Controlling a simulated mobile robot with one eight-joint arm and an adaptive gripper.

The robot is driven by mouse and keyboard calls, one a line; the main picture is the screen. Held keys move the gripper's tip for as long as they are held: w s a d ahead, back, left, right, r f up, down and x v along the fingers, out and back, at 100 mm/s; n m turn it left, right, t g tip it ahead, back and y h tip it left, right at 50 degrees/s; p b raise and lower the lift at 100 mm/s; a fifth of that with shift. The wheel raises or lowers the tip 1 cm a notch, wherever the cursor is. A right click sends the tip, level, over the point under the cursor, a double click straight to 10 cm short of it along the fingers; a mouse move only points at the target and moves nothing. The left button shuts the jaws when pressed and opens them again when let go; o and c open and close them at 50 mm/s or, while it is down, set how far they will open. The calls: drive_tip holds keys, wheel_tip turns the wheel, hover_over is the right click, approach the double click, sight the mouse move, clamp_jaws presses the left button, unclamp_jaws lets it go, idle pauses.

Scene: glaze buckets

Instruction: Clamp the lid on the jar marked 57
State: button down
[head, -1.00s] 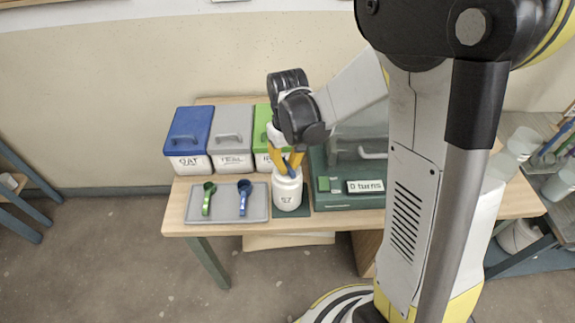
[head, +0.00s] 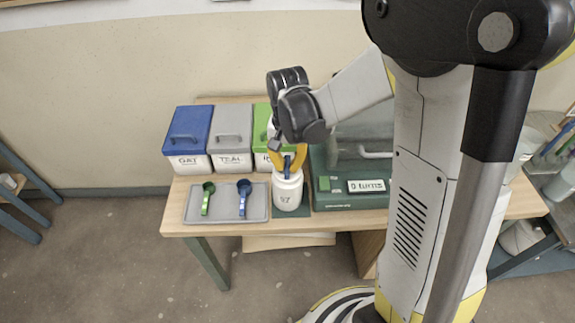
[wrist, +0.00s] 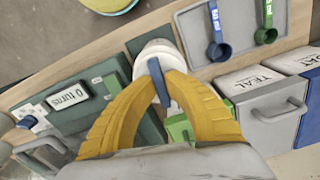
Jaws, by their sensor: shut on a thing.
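The jar marked 57 (head: 287,196) is white and stands upright on a dark green mat (head: 303,210) at the table's front. Its white lid (wrist: 152,52) shows from above in the wrist view. A narrow blue bar (wrist: 158,82) rises from the lid between my yellow fingers; it also shows in the head view (head: 287,166). My gripper (wrist: 164,80) is directly over the jar, shut on the blue bar. The fingers hide part of the lid, so I cannot tell how it is seated or clamped.
A grey tray (head: 226,216) with a green scoop (head: 206,198) and a blue scoop (head: 243,197) lies left of the jar. Blue (head: 188,138), grey (head: 232,140) and green (head: 262,125) lidded bins stand behind. A dark green machine with a "0 turns" display (head: 366,186) stands right.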

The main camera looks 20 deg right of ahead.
drive_tip(key=c, duration=1.4)
unclamp_jaws()
drive_tip(key=shift+r, duration=0.1)
